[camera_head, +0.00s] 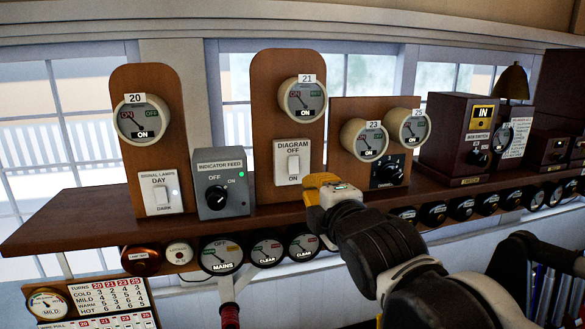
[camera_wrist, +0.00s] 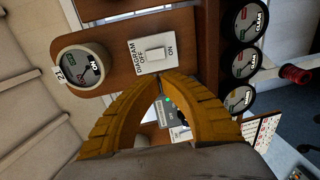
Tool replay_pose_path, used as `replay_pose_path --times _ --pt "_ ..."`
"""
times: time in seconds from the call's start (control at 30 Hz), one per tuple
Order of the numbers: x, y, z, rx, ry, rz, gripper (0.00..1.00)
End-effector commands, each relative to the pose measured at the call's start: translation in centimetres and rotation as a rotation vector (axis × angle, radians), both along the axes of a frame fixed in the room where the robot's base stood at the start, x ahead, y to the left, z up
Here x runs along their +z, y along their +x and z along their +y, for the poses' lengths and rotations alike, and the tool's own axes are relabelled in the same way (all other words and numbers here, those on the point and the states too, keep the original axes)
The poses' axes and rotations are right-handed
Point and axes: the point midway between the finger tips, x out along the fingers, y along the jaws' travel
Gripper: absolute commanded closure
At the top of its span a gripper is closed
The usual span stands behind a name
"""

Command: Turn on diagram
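The diagram switch (camera_head: 292,164) is a white plate with a white rocker, marked DIAGRAM, OFF above and ON below. It sits on a tall brown wooden panel under dial 21 (camera_head: 303,98). In the wrist view the switch (camera_wrist: 154,55) shows turned sideways, with OFF at left and ON at right. I cannot tell which way the rocker is tipped. My yellow gripper (camera_head: 317,186) is in front of the shelf, just right of and below the switch in the head view. In the wrist view its fingertips (camera_wrist: 158,78) meet, empty, beside the plate's lower edge in the picture.
The grey indicator feed box (camera_head: 220,186) with a knob and green light stands left of the switch. A panel with dials 23 and 25 and a black knob (camera_head: 388,171) stands right. Round gauges (camera_head: 221,255) line the brown shelf's (camera_head: 75,221) front below.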

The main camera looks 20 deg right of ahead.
Motion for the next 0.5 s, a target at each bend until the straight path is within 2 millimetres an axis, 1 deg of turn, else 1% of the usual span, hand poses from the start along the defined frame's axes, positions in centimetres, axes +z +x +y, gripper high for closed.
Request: replay_pose_path --times 0.17,0.27,0.37,0.5 --pt "0.0 0.2 0.0 0.000 0.001 0.001 1.00" --pt "-0.1 1.0 0.0 0.000 0.001 0.001 1.00" --pt "-0.2 2.2 0.0 0.000 0.002 0.001 1.00" --pt "-0.5 4.7 0.0 -0.001 0.002 0.001 1.00"
